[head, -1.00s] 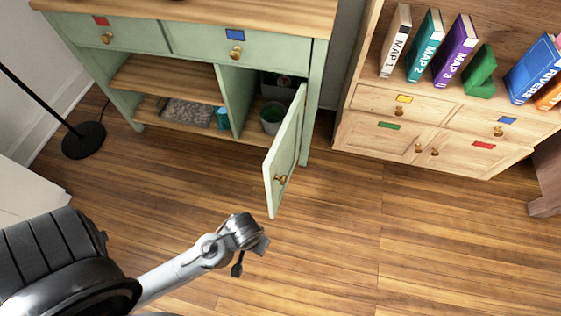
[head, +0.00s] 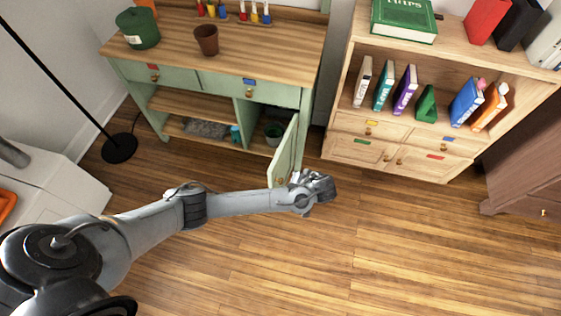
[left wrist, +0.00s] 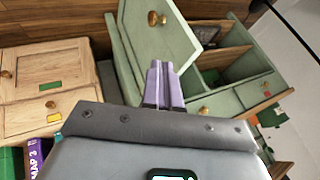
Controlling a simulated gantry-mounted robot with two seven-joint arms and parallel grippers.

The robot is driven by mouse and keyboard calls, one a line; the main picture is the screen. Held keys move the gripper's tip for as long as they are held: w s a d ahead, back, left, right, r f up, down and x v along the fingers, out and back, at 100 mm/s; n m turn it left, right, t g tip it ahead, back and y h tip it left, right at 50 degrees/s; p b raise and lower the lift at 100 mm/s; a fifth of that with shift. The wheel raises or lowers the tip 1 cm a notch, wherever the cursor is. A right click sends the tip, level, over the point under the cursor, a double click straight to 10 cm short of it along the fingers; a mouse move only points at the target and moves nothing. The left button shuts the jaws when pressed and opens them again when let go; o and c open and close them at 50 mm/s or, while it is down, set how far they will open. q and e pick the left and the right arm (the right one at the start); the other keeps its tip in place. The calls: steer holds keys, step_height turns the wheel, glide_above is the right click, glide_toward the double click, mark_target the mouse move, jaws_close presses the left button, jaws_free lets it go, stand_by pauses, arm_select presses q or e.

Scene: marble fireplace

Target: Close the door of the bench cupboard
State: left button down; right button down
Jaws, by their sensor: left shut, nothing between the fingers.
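The green bench (head: 224,84) stands at the back left in the head view. Its cupboard door (head: 285,150) hangs open at the right end and juts forward. In the left wrist view the pale green door (left wrist: 155,38) carries a brass knob (left wrist: 153,18). My left gripper (head: 317,184) is just right of the door's free edge in the head view. Its purple fingers (left wrist: 162,70) are shut and empty, overlapping the door's lower part in the left wrist view. I cannot tell whether they touch it. My right gripper is not in view.
A dark pot (head: 273,133) sits inside the open compartment. A wooden bookcase (head: 383,150) stands to the right. A black lamp base (head: 119,148) is on the floor at left. Floor in front is clear.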

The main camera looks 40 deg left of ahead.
arm_select(q)
step_height(320, 180, up, 2)
steer(key=w, duration=0.2)
steer(key=b, duration=0.5)
glide_toward(276, 167)
steer(key=x, duration=0.5)
steer(key=shift+t, duration=0.3)
